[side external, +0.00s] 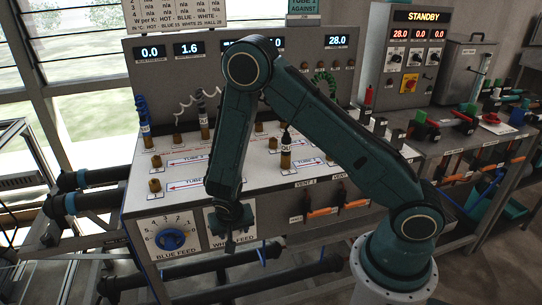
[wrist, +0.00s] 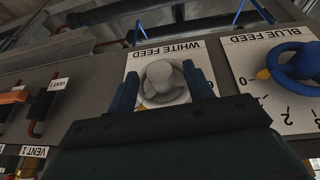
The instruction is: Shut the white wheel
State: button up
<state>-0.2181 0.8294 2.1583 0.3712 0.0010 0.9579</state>
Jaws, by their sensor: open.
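The white wheel (wrist: 165,84), a pale ring with a round hub, sits on the square WHITE FEED plate (wrist: 180,50), which appears upside down in the wrist view. A small yellow mark shows at its edge, but the wheel's setting cannot be read. My gripper (wrist: 161,72) is open, with one finger on each side of the wheel in that view. Whether the fingers touch it I cannot tell. In the side view my gripper (side external: 230,240) hangs in front of the plate (side external: 215,219) on the bench's front panel and hides the wheel.
The blue wheel (side external: 172,240) on the BLUE FEED dial is close beside, to the left in the side view. Orange-handled vent levers (side external: 322,211) are to the right. Dark pipes (side external: 260,252) run below the panel. Brass fittings and hoses stand on the bench top (side external: 190,172).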

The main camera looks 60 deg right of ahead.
jog(key=s+r+n, duration=0.1)
jog(key=s+r, duration=0.2)
jog(key=r, duration=0.6)
jog(key=s+a+r+n+y, duration=0.1)
jog(key=s+r, duration=0.2)
jog(key=r, duration=0.6)
jog(key=s+a+r+n+y, duration=0.1)
jog(key=s+r, duration=0.2)
jog(key=r, duration=0.6)
jog(key=shift+s+r+n, duration=0.25)
jog(key=shift+r+n, duration=0.15)
jog(key=shift+w+f, duration=0.1)
jog(key=w+d+f+m+g, duration=0.1)
jog(key=w+f+m, duration=0.1)
jog(key=w+f, duration=0.3)
jog(key=w+d+f+m+g+y, duration=0.1)
jog(key=w+f+m, duration=0.1)
jog(key=w+f, duration=0.3)
notch_tip(320, 180, down, 4)
jog(key=shift+d+f+g+y, duration=0.15)
jog(key=shift+f+g+y, duration=0.15)
jog(key=shift+g, duration=0.1)
jog(key=shift+s+d+f, duration=0.1)
jog(key=shift+f, duration=3.35)
jog(key=shift+s+d+f, duration=0.1)
jog(key=shift+f, duration=3.3)
